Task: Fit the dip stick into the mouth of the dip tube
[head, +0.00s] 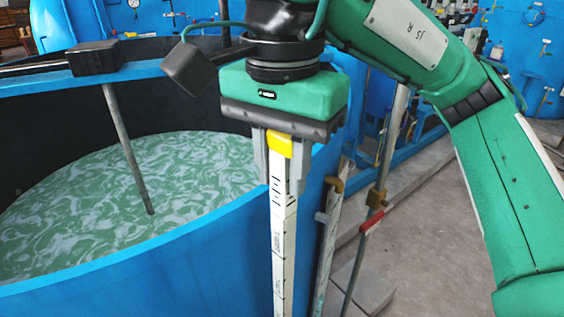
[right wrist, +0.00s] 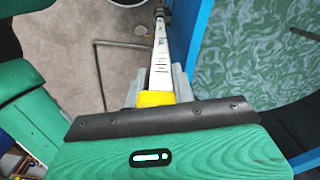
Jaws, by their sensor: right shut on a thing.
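The dip stick (head: 284,225) is a long white graduated strip with a yellow top. My right gripper (head: 280,165) is shut on it just below the yellow part. The stick hangs nearly upright outside the blue tank wall, and its lower end is out of the head view. In the right wrist view, the stick (right wrist: 160,55) runs away from the gripper (right wrist: 157,85) toward a small dark metal fitting (right wrist: 161,11). This may be the dip tube's mouth; I cannot tell whether the tip is in it, over it or beside it. My left gripper is not in view.
A large open blue tank (head: 150,265) of green swirling liquid fills the left. A grey rod (head: 126,150) slants into it. Right of the stick stand a worn pipe (head: 328,240) and a pipe with a red handle (head: 371,220). Concrete floor (head: 430,240) lies beyond.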

